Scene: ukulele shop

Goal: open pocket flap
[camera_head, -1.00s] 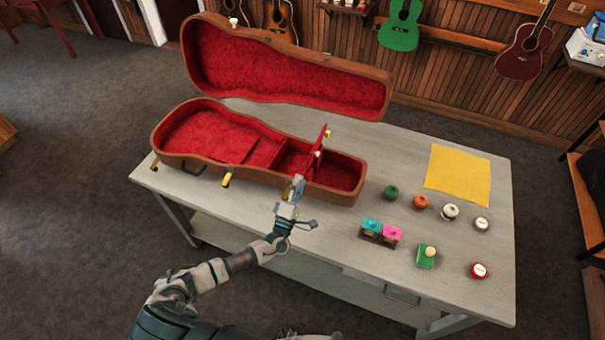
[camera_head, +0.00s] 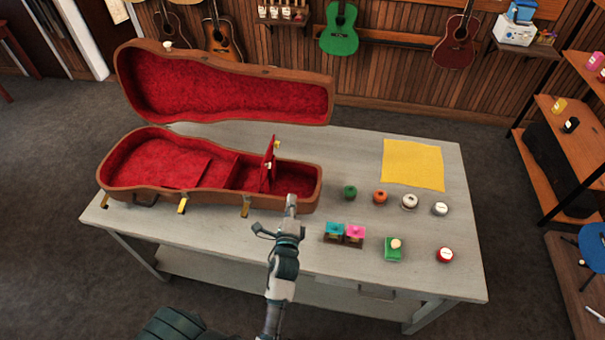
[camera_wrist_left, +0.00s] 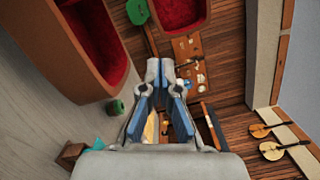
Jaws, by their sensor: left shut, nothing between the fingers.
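The open ukulele case (camera_head: 150,194) lies on the table with its red-lined lid (camera_head: 225,90) raised at the back. Inside, the red pocket flap (camera_head: 268,164) stands upright, with a small light knob on it. My left gripper (camera_head: 291,200) is shut and empty, at the front right edge of the case, to the right of the flap and apart from it. In the left wrist view the gripper's fingers (camera_wrist_left: 167,72) show in the middle, with the case (camera_wrist_left: 60,50) at upper left; the flap cannot be made out there. My right gripper is not in view.
On the grey table (camera_head: 410,285) stand a green jar (camera_head: 350,192), an orange jar (camera_head: 380,197), other small jars, a cyan and pink block holder (camera_head: 344,242) and a green box (camera_head: 393,254). A yellow cloth (camera_head: 412,164) lies at back right.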

